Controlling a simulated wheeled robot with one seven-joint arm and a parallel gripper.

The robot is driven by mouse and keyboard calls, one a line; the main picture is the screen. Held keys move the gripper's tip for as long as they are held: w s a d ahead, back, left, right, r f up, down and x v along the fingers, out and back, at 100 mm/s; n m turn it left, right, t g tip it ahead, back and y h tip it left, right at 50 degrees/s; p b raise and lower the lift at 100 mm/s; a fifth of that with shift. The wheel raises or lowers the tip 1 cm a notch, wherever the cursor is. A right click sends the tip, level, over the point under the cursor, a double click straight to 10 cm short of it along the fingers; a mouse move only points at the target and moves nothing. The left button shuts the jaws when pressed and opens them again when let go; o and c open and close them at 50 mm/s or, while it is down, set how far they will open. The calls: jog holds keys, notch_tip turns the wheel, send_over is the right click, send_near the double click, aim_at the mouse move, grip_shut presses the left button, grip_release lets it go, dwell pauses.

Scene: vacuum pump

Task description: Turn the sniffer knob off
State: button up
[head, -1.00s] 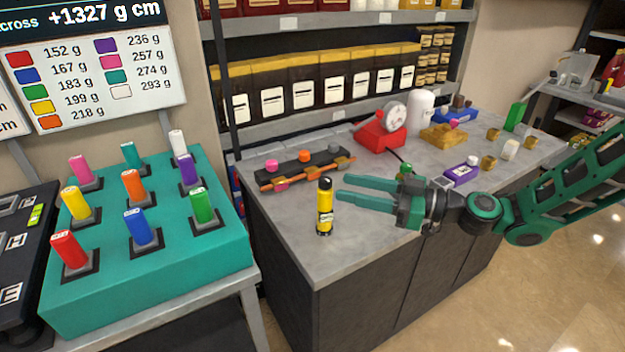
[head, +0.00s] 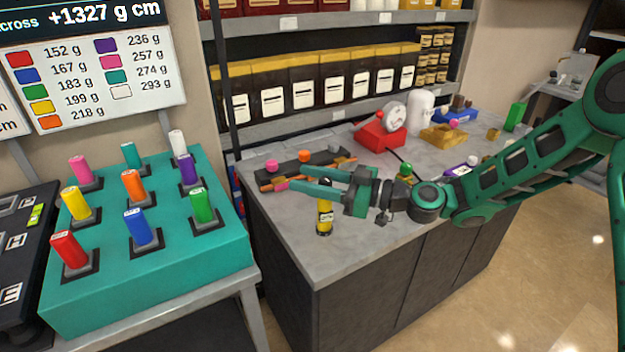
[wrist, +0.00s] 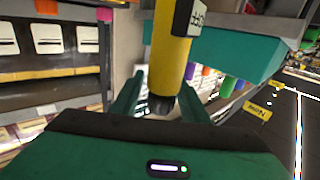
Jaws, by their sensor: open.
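A yellow cylinder with black parts (head: 325,220), which looks like the sniffer, stands upright on the grey counter. My gripper (head: 291,177) is open, its fingers pointing left in the head view. In the wrist view, which looks upside down, the yellow cylinder (wrist: 172,58) appears between my open fingers (wrist: 160,85). A dark end piece (wrist: 162,104), perhaps the knob, sits between the fingers. I cannot tell whether either finger touches it, nor which way a knob is set.
A dark rack with coloured knobs (head: 328,156) lies just behind my fingers. A teal block (head: 110,280) with several coloured pegs stands left, across a gap. The counter's front corner is clear.

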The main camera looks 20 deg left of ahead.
grip_shut()
jog(key=shift+t, duration=0.3)
jog(key=shift+w+d+m+t+h, duration=0.1)
jog(key=shift+w+m+t+h, duration=0.1)
jog(key=shift+m+t, duration=0.6)
jog(key=shift+w+m+t+h, duration=0.2)
jog(key=shift+m+t, duration=0.35)
jog(key=shift+t, duration=0.5)
jog(key=shift+w+d+m+t+h, duration=0.1)
jog(key=shift+w+m+t, duration=0.1)
jog(key=shift+m+t, duration=0.6)
grip_release()
